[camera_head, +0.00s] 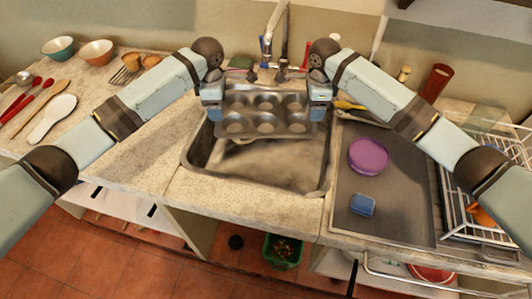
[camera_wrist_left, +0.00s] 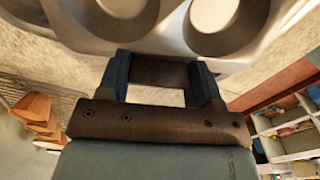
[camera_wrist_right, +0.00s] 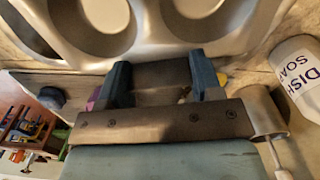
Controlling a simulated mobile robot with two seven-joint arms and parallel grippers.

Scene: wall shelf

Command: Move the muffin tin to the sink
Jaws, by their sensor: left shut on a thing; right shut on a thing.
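The grey metal muffin tin (camera_head: 265,113) is held between my two grippers over the back part of the sink (camera_head: 255,170). Its cups face the head camera. My left gripper (camera_head: 213,112) is shut on the tin's left end, and the tin's edge shows between its fingers in the left wrist view (camera_wrist_left: 160,72). My right gripper (camera_head: 318,112) is shut on the tin's right end, which also shows in the right wrist view (camera_wrist_right: 130,35). The tin hides the back of the basin. I cannot tell whether it touches the sink.
The faucet (camera_head: 272,40) stands behind the tin. A dark drain mat (camera_head: 385,200) at right holds a purple bowl (camera_head: 368,156) and a blue sponge (camera_head: 362,204). A dish rack (camera_head: 480,215) stands further right. Dish soap (camera_wrist_right: 298,80) is near my right gripper.

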